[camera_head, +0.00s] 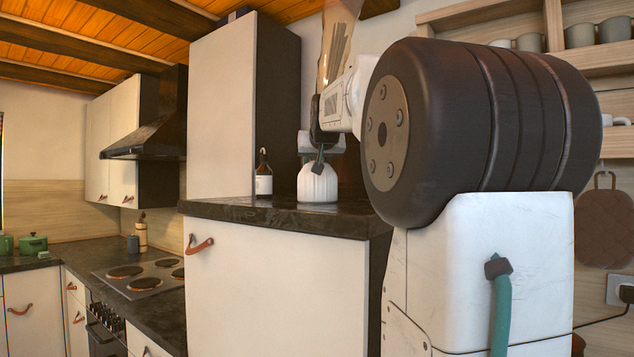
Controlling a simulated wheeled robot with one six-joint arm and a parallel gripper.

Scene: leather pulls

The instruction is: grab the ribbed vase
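A white ribbed vase (318,184) stands upright on the dark stone counter (285,214), near its right end. My gripper (319,160) is right above the vase, pointing down, with a dark finger in front of the vase's top. The gripper hides the vase's neck and mouth. I cannot tell whether the fingers touch the vase or how far apart they are.
A brown bottle with a white label (264,180) stands on the counter just left of the vase. A tall cabinet (222,110) rises behind the bottle. A stove (150,276) and green pot (33,244) are at the lower left. Shelves (590,62) are at the right.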

